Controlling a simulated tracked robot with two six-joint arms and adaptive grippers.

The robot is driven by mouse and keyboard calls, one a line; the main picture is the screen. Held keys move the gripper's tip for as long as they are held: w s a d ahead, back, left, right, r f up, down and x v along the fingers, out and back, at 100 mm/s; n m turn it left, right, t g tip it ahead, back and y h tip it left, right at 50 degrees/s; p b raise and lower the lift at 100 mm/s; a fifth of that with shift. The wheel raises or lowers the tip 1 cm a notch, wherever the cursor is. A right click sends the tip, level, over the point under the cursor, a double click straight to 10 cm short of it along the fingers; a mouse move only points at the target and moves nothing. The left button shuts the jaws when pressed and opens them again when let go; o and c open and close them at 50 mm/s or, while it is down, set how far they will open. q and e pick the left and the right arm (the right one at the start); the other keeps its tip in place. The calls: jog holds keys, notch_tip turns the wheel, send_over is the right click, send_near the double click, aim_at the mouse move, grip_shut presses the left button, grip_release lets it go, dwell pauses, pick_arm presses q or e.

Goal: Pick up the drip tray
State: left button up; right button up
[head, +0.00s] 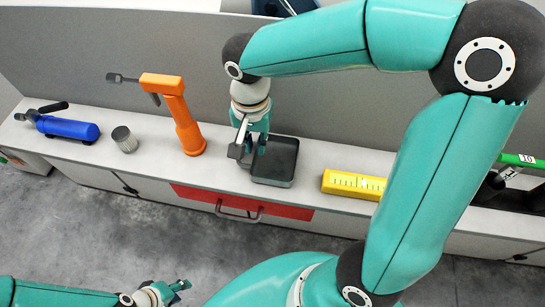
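The drip tray (287,181) is a dark, shallow square tray on the light bench top, left of a yellow block. My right gripper (248,155) points down at the tray's left side. Its fingers are apart, one outside the left rim and one at or over the tray's inside edge. I cannot tell whether either finger touches the rim. The tray appears to rest flat on the bench. My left gripper (180,291) is low in the picture, in front of the bench and far from the tray, with its fingers apart and nothing between them.
On the bench stand an orange tool (181,120), a grey knurled cylinder (125,140) and a blue cylinder with a dark handle (68,128). A yellow block with a scale (352,185) lies right of the tray. A grey panel (150,45) rises behind. A red drawer front (240,202) is below.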

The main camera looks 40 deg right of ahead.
notch_tip(320, 180, down, 2)
jog(key=shift+f, duration=0.1)
grip_shut()
jog(key=shift+r, duration=0.2)
